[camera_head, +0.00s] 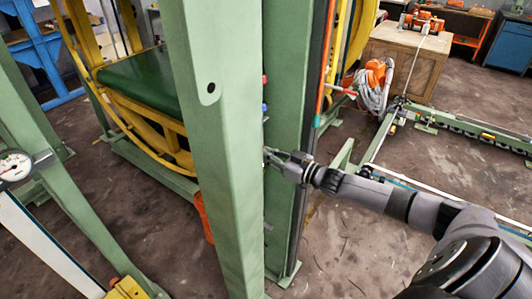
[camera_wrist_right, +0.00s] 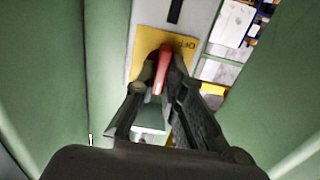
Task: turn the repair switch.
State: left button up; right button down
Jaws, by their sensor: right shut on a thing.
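The repair switch appears in the right wrist view as a red handle (camera_wrist_right: 165,60) on a yellow plate (camera_wrist_right: 147,38) with dark lettering, part of it reading like "OFF". My right gripper (camera_wrist_right: 162,84) is shut on the red handle, with a finger on each side of it. The lower part of the handle is partly hidden between the fingers. In the head view my right gripper (camera_head: 274,158) reaches in from the right, its tip going behind the front green post. The switch is hidden there. My left gripper is not in view.
Green posts (camera_head: 208,130) stand close around my right gripper. Green walls flank it in the wrist view (camera_wrist_right: 105,70). A yellow ring frame (camera_head: 128,108) is behind on the left. A wooden crate (camera_head: 412,62) stands at the back right. Open floor (camera_head: 350,250) lies below my right arm.

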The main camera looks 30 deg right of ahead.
jog(key=shift+n, duration=0.4)
jog(key=shift+a+f+n+b, duration=0.15)
jog(key=shift+n+b, duration=1.55)
jog(key=shift+n, duration=2.55)
jog(key=shift+a+f+n+b, duration=0.15)
jog(key=shift+n+b, duration=1.55)
jog(key=shift+n, duration=2.55)
jog(key=shift+d+n, duration=0.1)
jog(key=shift+n, duration=0.2)
jog(key=c, duration=1.7)
grip_release()
